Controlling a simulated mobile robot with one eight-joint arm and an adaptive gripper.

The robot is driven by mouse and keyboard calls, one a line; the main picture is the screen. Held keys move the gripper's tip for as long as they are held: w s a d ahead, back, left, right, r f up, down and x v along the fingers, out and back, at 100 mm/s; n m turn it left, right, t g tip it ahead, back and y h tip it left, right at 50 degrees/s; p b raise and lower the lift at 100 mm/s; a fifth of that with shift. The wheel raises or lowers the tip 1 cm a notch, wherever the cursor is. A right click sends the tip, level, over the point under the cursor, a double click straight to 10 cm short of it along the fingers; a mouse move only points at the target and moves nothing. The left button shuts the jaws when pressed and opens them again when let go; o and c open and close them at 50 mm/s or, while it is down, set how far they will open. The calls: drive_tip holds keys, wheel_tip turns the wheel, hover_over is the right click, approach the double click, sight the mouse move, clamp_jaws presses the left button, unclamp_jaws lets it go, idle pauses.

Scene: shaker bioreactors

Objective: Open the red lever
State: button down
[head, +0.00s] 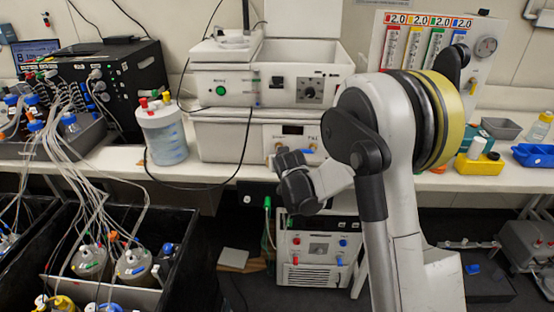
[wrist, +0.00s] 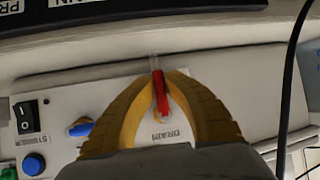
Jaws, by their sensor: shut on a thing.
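The red lever (wrist: 161,95) stands on a pale panel in the wrist view, beside an upside-down DRAIN label (wrist: 168,134). The yellow fingers of my gripper (wrist: 162,76) close in on it from both sides, and the lever lies between their tips. A pale clear piece shows at the lever's far end. In the head view the dark end of my arm (head: 298,182) is in front of the bench edge. The fingers and the red lever cannot be made out there.
A black rocker switch (wrist: 26,116), a blue knob (wrist: 81,127) and a blue button (wrist: 34,164) sit left of my fingers. A black cable (wrist: 290,85) runs on the right. In the head view, a tubed container (head: 165,135) and a white instrument (head: 290,78) stand on the bench.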

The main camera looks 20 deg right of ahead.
idle(0.5)
drive_tip(key=c, duration=1.4)
unclamp_jaws()
drive_tip(key=shift+c, duration=0.2)
drive_tip(key=shift+s, duration=0.1)
drive_tip(key=v, duration=1.2)
